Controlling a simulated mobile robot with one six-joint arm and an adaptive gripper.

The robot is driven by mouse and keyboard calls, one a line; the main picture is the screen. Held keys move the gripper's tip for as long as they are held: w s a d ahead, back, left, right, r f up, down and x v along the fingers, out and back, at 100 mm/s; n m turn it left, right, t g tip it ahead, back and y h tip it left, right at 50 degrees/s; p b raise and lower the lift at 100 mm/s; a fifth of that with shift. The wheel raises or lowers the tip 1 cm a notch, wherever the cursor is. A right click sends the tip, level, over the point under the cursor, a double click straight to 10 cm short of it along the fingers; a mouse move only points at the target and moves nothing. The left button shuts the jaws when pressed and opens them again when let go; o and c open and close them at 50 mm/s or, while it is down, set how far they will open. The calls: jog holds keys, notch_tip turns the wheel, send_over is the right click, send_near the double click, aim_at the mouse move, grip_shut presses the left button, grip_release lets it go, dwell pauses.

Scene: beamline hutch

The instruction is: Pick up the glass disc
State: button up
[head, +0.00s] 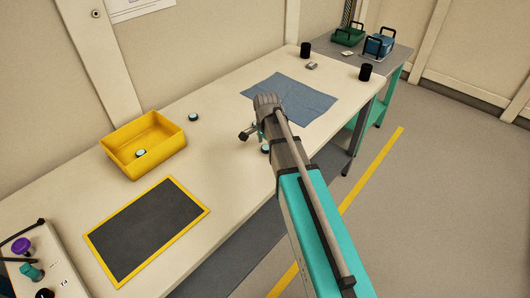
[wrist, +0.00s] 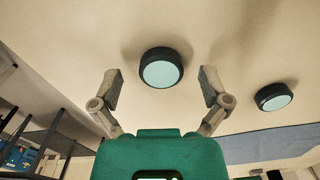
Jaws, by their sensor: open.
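A glass disc (wrist: 161,72) with a dark rim and pale blue face lies between and just beyond my fingertips in the wrist view. My gripper (wrist: 160,84) is open, with one finger on each side of it and no visible contact. A second similar disc (wrist: 273,97) lies to the right. In the head view, my gripper (head: 252,137) is low over the table, partly hidden by my arm.
The yellow bin (head: 160,162) and a yellow-edged dark mat (head: 148,225) are on the left of the table (head: 215,165). A blue cloth (head: 305,100) lies beyond my gripper, with black cups (head: 366,72) near it. A control box (head: 45,270) is at lower left.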

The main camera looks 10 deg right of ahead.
dwell(0.6)
jog(key=c, duration=1)
